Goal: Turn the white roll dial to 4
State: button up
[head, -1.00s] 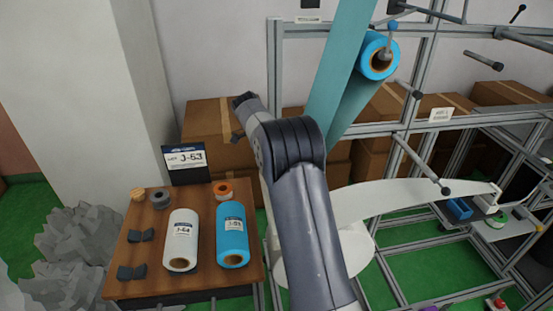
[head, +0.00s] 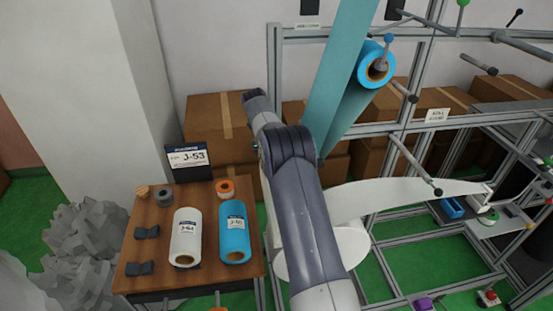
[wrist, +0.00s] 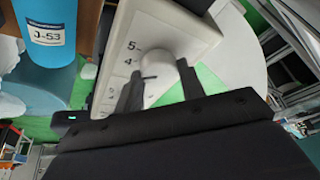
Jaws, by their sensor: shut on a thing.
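In the wrist view a white panel carries dark printed numbers, with 5 and 4 readable, beside a round white dial (wrist: 160,52). My gripper (wrist: 160,68) has one dark finger on each side of the dial and is shut on it. A short dark mark on the dial points left, close to the 4; part of the dial is hidden by the fingers, so its exact setting is hard to tell. The white roll (head: 352,247) is partly behind my arm in the head view, with its white web (head: 400,199) running right. The head view hides my gripper and the dial.
A wooden table (head: 148,258) at left holds a white roll (head: 186,240) and a blue roll (head: 234,235). Grey frame rails (head: 274,90) stand beside my arm.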

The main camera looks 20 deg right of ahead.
jog(key=shift+m, duration=0.3)
jog(key=o, duration=1)
notch_tip(320, 180, up, 10)
jog(key=shift+p, duration=0.65)
jog(key=shift+f, duration=0.15)
notch_tip(320, 180, down, 10)
jog(key=shift+r+b, duration=0.1)
jog(key=shift+b, duration=0.5)
